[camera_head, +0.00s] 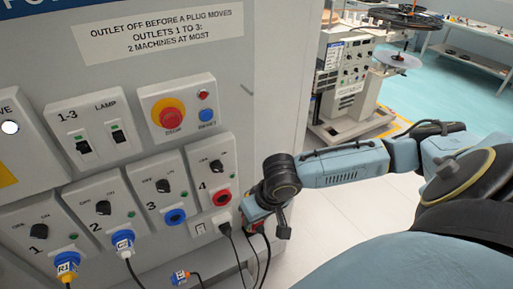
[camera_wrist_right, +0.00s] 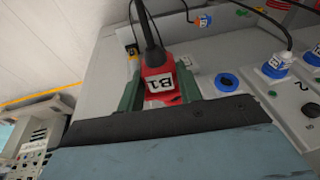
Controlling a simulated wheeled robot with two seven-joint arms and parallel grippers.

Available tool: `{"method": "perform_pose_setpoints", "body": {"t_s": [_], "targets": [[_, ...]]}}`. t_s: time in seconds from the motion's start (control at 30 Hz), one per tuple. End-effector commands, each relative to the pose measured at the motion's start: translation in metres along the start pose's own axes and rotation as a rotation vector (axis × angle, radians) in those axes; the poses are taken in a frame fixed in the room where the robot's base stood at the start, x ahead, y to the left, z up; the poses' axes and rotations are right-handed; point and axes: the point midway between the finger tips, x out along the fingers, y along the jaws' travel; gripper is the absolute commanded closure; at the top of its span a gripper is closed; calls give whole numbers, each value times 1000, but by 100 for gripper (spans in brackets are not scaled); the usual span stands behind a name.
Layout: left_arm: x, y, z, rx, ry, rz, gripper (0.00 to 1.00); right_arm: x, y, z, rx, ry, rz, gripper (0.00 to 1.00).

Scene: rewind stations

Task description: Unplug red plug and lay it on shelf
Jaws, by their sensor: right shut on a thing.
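My right gripper (camera_head: 252,212) is to the right of outlet 4, by the edge of the panel. In the right wrist view its green fingers (camera_wrist_right: 158,92) are shut on the red plug (camera_wrist_right: 158,82), labelled B1, with a black cord rising from it. In the head view the gripper mostly hides this plug. The red socket of outlet 4 (camera_head: 222,197) shows with no plug in it. A loose blue and orange plug (camera_head: 181,277) lies low by the cabinet; it also shows in the wrist view (camera_wrist_right: 204,20). My left gripper is not in view.
Outlet 1 holds a plug (camera_head: 67,268) and outlet 2 another (camera_head: 123,243). The blue socket of outlet 3 (camera_head: 175,216) is empty. A red stop button (camera_head: 171,117) and lamp switches (camera_head: 118,134) are above. Black cords hang below the panel. A machine (camera_head: 345,90) stands behind.

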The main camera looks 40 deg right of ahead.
Motion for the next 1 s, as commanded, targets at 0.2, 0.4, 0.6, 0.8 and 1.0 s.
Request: {"method": "perform_pose_setpoints", "body": {"t_s": [0.2, 0.4, 0.6, 0.8, 1.0], "targets": [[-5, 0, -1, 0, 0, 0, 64, -2, -1, 4, 0, 0, -1, 92], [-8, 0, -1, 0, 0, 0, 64, -3, -1, 8, 1, -1, -1, 92], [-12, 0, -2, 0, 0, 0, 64, -4, -1, 12, 0, 0, 0, 92], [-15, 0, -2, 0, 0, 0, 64, -5, -2, 16, -1, -1, 0, 92], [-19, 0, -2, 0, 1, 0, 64, -6, -2, 20, -1, 0, -1, 92]]}}
